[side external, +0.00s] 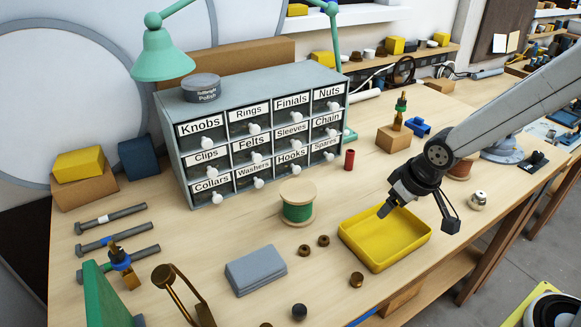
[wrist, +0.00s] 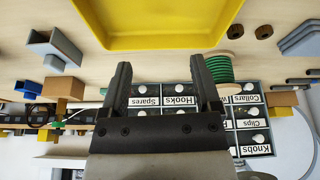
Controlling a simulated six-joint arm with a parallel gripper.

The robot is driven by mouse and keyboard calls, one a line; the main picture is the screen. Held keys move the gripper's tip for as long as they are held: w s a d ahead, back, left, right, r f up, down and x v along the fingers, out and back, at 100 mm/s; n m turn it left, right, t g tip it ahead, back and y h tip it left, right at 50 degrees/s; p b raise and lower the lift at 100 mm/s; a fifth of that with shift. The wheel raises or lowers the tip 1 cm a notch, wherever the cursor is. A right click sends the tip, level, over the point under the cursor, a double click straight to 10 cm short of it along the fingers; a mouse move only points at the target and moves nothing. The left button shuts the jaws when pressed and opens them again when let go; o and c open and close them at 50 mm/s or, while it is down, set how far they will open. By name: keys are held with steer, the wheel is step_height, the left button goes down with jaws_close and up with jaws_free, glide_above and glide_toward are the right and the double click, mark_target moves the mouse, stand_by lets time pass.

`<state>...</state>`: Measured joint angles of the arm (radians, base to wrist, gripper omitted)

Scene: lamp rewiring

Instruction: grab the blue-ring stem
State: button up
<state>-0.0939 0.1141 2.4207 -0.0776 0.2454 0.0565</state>
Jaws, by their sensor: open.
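Several grey bolt-like stems lie at the left of the bench in the side view. The middle one, the blue-ring stem (side external: 117,237), appears to carry a blue band. A white-ring stem (side external: 112,214) lies behind it, and another stem (side external: 145,252) in front is partly hidden by a blue and brass fitting (side external: 120,258). My gripper (side external: 417,212) is open and empty above the yellow tray (side external: 415,248), far right of the stems. In the wrist view my gripper (wrist: 160,75) shows two spread fingers with nothing between them.
A labelled drawer cabinet (side external: 258,140) stands at the back, with a green spool (side external: 297,205) before it. A green wedge (side external: 97,290) and brass arm (side external: 180,290) stand near the stems. Grey plates (side external: 256,270) and small brass rings lie between tray and stems.

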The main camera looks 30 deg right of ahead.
steer(key=w+a+n+t+y, duration=0.1)
steer(key=w+a+n+t, duration=0.1)
steer(key=w+a, duration=0.75)
steer(key=n+t+y, duration=0.1)
steer(key=n+y, duration=0.7)
steer(key=y, duration=0.2)
glide_toward(119, 253)
steer(key=x, duration=0.5)
steer(key=shift+f, duration=0.3)
steer(key=shift+x, duration=1.2)
steer(key=shift+w+f, duration=0.1)
steer(key=shift+x, duration=2.5)
steer(key=shift+c, duration=0.2)
